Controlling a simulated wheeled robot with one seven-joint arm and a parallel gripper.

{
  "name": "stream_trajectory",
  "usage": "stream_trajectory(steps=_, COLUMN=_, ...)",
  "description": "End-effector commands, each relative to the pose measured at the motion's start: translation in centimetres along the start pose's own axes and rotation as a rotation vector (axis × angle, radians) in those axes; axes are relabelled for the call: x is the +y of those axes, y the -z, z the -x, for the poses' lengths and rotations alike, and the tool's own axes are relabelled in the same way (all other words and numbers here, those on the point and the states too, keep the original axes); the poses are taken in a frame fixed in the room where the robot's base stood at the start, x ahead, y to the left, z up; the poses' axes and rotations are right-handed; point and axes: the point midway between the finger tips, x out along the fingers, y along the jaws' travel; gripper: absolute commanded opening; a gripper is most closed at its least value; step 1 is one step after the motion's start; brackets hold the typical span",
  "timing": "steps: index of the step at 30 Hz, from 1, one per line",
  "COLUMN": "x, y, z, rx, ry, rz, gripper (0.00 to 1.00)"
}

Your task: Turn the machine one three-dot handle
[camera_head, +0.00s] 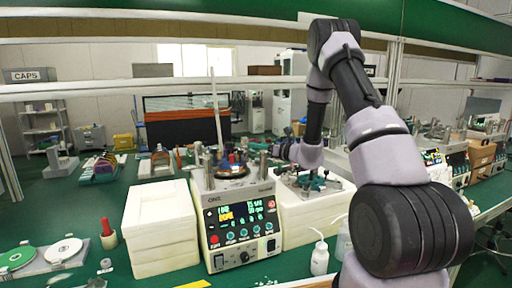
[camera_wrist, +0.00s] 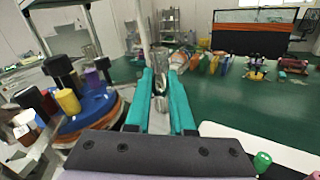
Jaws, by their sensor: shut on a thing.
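My gripper (camera_wrist: 161,78) shows two teal fingers in the wrist view, closed around an upright shiny metal post-like handle (camera_wrist: 160,92). No dots can be made out on it. In the head view the arm reaches over the back of a white machine (camera_head: 212,222) with a dark control panel and coloured knobs. The fingers are too small and hidden there to judge. The machine's round blue plate (camera_wrist: 98,108), with yellow, black and purple pieces on it, is left of my gripper in the wrist view.
White blocks (camera_head: 160,225) stand left of the machine. Another unit with teal clamps (camera_head: 316,183) stands to its right. White bottles (camera_head: 320,258) are in front.

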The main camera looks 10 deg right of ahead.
Motion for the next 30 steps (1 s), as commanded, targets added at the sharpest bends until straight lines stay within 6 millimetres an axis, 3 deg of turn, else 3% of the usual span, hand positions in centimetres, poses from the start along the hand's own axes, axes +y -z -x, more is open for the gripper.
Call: stream_trajectory(steps=30, x=-3.9, y=-0.7, z=-1.9, rx=0.161, ry=-0.817, rz=0.002, gripper=0.00)
